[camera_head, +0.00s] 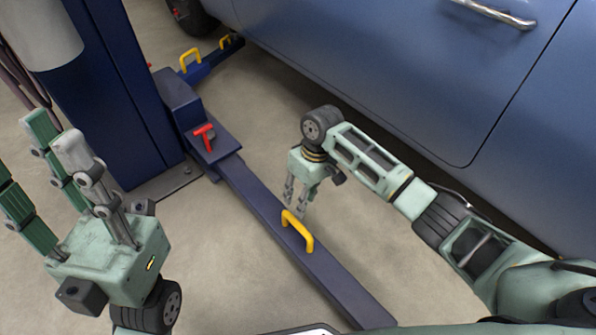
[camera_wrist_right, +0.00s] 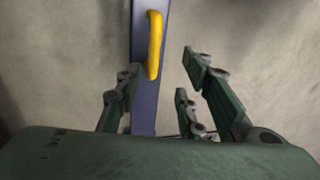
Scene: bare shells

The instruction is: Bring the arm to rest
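My right arm (camera_head: 365,160) comes in from the lower right and reaches over the floor beside the car. Its gripper (camera_head: 297,200) points down near a yellow handle (camera_head: 298,232) on a blue lift arm. In the right wrist view its fingers (camera_wrist_right: 160,80) are spread with nothing between them touching; the yellow handle (camera_wrist_right: 155,45) shows beyond them. My left gripper (camera_head: 38,150) is at the left edge, its green and grey fingers pointing up and apart, holding nothing visible.
A dark blue lift post (camera_head: 105,90) stands at the upper left. A blue lift arm (camera_head: 330,280) runs along the floor, with a red T-shaped handle (camera_head: 204,136) near its base. A blue car (camera_head: 400,75) fills the upper right. Bare floor (camera_head: 225,270) lies between my arms.

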